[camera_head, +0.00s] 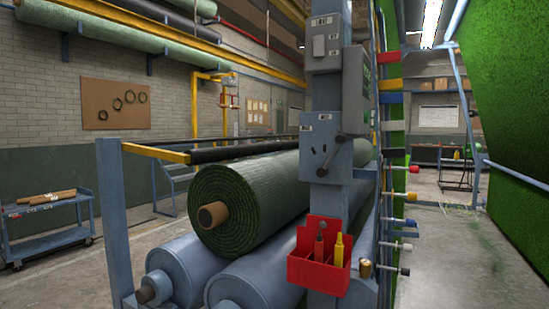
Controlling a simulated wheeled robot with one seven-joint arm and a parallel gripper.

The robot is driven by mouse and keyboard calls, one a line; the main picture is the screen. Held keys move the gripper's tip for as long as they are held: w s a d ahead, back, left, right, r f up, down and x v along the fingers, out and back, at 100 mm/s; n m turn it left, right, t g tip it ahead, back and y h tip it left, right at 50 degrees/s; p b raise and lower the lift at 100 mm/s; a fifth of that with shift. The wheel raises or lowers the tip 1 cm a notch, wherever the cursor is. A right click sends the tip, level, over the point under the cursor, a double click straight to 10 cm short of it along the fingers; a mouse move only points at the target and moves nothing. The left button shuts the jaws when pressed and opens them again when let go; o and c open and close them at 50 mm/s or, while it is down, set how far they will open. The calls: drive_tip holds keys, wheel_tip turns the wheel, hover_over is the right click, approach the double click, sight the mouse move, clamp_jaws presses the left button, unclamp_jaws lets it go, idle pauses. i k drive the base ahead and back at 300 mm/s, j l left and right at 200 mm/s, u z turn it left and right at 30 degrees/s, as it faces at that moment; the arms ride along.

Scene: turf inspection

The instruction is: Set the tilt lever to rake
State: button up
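What looks like the tilt lever (331,156) is on a grey-blue box (308,137) on the upright post in the middle of the head camera view. Its arm runs from a pivot at the box's right side down and to the left, ending in a dark knob near the box's lower edge. Small dark marks and a white label show on the box's face, but they are too small to read, so I cannot tell which setting the lever points at. My gripper is not in view.
A red holder (310,274) with tools hangs on the post below the lever. A large green turf roll (250,195) rests on grey rollers (188,262) left of the post. Colored knobs stick out right of it. A blue cart (48,240) stands far left; floor is open at right.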

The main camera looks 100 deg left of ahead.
sight(341, 138)
drive_tip(key=u, duration=3.25)
drive_tip(key=i+j+u, duration=0.15)
drive_tip(key=j+u, duration=0.25)
drive_tip(key=l, duration=0.1)
